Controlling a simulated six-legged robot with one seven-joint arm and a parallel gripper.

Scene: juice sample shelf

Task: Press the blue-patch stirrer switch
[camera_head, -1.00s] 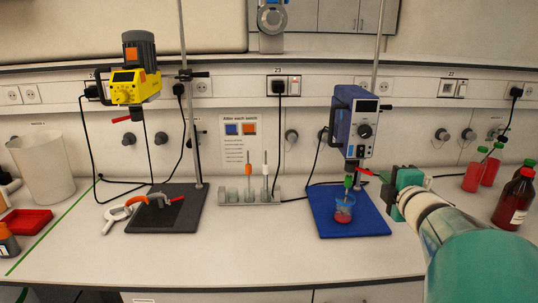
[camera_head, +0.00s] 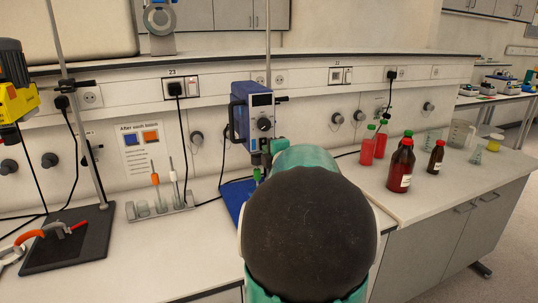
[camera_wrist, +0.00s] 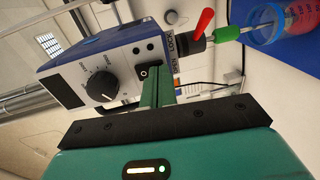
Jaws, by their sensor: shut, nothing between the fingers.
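A red lever (camera_wrist: 203,23) and green shaft part (camera_wrist: 227,34) lie beyond.
A beaker of red liquid (camera_wrist: 285,20) is close by the stirrer. A yellow stirrer (camera_head: 16,95) stands at the left over a dark plate (camera_head: 70,250). Red and brown bottles (camera_head: 401,165) stand to the right.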

